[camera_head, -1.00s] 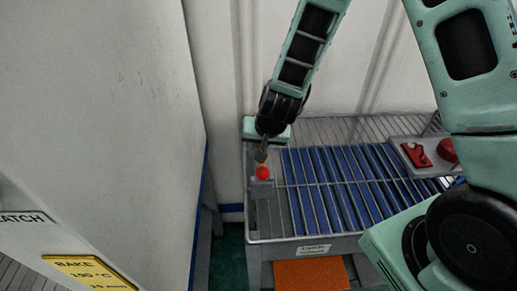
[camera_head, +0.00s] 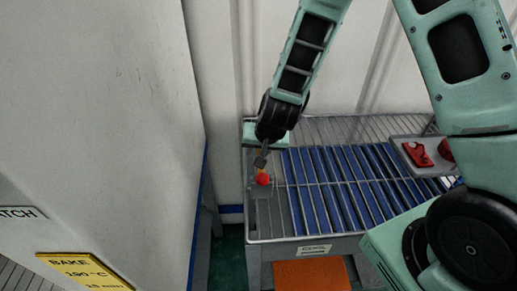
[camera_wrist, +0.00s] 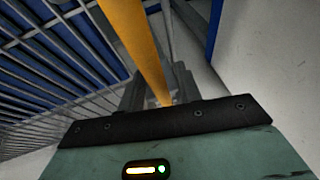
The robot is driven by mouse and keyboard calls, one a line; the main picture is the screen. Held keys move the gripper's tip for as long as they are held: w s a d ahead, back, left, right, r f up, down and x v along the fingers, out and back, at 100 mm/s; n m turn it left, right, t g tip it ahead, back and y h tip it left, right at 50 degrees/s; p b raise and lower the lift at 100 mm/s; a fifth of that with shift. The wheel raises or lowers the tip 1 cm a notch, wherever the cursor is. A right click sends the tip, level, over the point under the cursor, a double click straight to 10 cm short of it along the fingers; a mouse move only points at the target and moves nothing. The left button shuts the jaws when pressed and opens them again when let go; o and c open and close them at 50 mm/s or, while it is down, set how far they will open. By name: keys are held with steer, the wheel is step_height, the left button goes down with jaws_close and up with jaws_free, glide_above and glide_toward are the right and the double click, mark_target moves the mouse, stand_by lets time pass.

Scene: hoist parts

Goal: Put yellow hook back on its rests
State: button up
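The yellow hook shows in the wrist view as a long yellow bar (camera_wrist: 138,45) running from the top edge down between the fingers of my gripper (camera_wrist: 160,92). The fingers appear closed on it. In the head view my gripper (camera_head: 262,158) points down over the left end of the rack table. Only a sliver of yellow shows below it, just above a red ball-like end (camera_head: 263,179). A small grey block (camera_head: 260,192) sits right below the red end; I cannot tell whether they touch or whether this block is one of the rests.
The wire-topped table (camera_head: 300,240) has blue slats (camera_head: 340,185). A grey tray (camera_head: 430,168) at its right holds a red part (camera_head: 417,154) and another red piece (camera_head: 446,149). A tall white cabinet wall (camera_head: 110,110) stands close on the left. An orange panel (camera_head: 312,275) lies below.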

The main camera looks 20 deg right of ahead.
steer(key=shift+r+p, duration=0.45)
steer(key=shift+r, duration=0.05)
steer(key=a+p+v, duration=0.1)
steer(key=p+v, duration=0.2)
steer(key=v, duration=0.9)
steer(key=s+a+r+n+g+y, duration=0.2)
steer(key=s+a+r+n, duration=0.2)
steer(key=s+a, duration=0.2)
steer(key=s+r+n+g+h+b, duration=0.2)
steer(key=s+n, duration=0.5)
steer(key=s, duration=0.8)
steer(key=shift+s+r+n+g, duration=0.4)
steer(key=shift+r+g, duration=0.1)
steer(key=shift+r, duration=0.1)
